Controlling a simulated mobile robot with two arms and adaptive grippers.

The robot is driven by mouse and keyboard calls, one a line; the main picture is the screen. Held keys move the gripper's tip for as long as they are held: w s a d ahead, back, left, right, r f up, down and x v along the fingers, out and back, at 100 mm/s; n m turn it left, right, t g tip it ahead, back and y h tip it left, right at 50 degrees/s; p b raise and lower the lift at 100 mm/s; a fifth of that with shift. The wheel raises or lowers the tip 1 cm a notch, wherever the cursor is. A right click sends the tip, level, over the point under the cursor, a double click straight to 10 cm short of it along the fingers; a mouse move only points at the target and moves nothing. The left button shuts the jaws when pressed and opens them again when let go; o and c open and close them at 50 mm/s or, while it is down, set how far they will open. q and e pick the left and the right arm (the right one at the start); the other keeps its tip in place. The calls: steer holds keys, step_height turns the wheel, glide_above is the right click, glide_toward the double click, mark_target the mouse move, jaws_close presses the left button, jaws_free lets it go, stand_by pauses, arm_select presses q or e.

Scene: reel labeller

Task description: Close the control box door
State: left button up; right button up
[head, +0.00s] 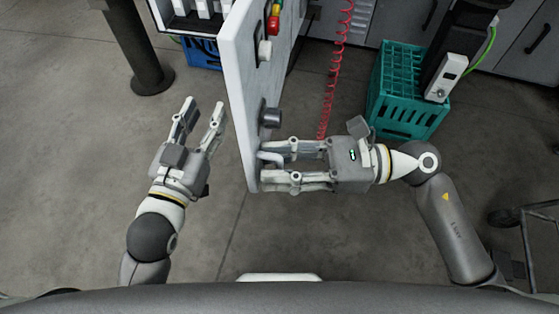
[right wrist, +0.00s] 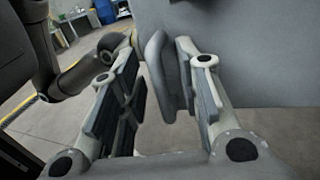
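The control box door (head: 237,95) is a light grey panel standing swung open, seen nearly edge-on in the middle of the head view. A grey handle (head: 268,157) sits low on its right face, and it also shows in the right wrist view (right wrist: 155,72). My right gripper (head: 262,167) is open at the door's right face, its fingers on either side of the handle. In the wrist view a gap shows between the left finger and the handle; contact with the right finger is unclear. My left gripper (head: 203,106) is open and empty, left of the door.
The control box (head: 188,22) with white parts inside is at the top left, partly cut off. A dark post (head: 132,50) stands left of it. A teal crate (head: 405,85) and a red coiled cable (head: 334,75) lie beyond my right arm. The floor at left is clear.

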jaws_close()
stand_by(0.4)
